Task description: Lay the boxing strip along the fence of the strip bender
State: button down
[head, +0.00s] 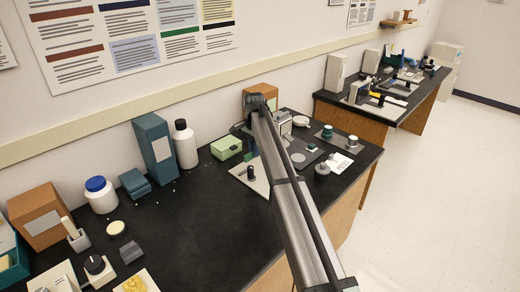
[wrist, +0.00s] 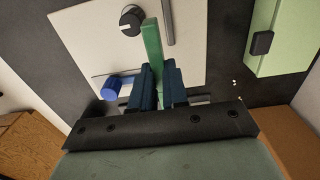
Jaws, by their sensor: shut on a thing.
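The green boxing strip (wrist: 152,44) is held between the dark blue fingers of my gripper (wrist: 158,72) in the wrist view, its free end reaching past the fingertips over a pale plate. This plate appears to be the strip bender (wrist: 85,42); it carries a black knob (wrist: 131,20), a grey bar (wrist: 168,22) and a blue knob (wrist: 112,88). The strip's free end lies between the black knob and the grey bar. I cannot tell whether it touches the plate.
A light green box (head: 226,147) stands left of the bender; it also shows in the wrist view (wrist: 285,35). A white bottle (head: 185,147) and a teal box (head: 155,147) stand farther left. Dark plates with small jars (head: 327,132) are to the right.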

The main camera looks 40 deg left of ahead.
aim_at(255, 170)
jog(key=shift+f, duration=0.1)
dwell(0.3)
jog(key=shift+f, duration=3)
jog(key=shift+f, duration=0.3)
jog(key=c, duration=1.1)
grip_release()
jog(key=shift+o, duration=0.2)
notch_tip(255, 170, up, 14)
jog(key=shift+f, duration=0.1)
